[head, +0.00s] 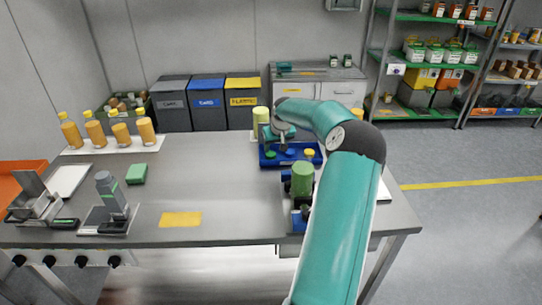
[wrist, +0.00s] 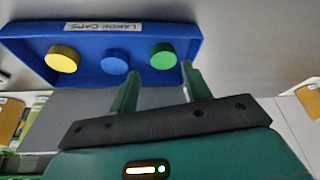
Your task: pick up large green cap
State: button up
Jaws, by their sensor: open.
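The large green cap (wrist: 163,55) lies in a blue tray (wrist: 190,30) labelled "LARGE CAPS" in the wrist view. A blue cap (wrist: 114,65) and a yellow cap (wrist: 62,58) sit beside it. In the head view, the green cap (head: 271,155) is at the left of the tray (head: 267,164). My gripper (wrist: 160,71) is open and empty, its fingertips pointing at the tray; in the picture the green cap appears between and just beyond them. The gap between fingers and cap is hard to judge. In the head view my gripper (head: 283,147) is over the tray.
A green cylinder on a device (head: 302,180) stands in front of the tray, close to my arm. Several orange bottles (head: 96,132) stand at the table's back left. A grey-green device (head: 111,195), a green block (head: 136,174) and a yellow sheet (head: 180,219) are left; mid-table is clear.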

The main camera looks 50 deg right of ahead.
aim_at(271, 154)
jog(key=shift+w+x, duration=0.15)
jog(key=shift+x, duration=1.2)
jog(key=shift+w+x, duration=0.2)
jog(key=shift+x, duration=1.15)
jog(key=shift+r, duration=0.15)
jog(key=c, duration=0.7)
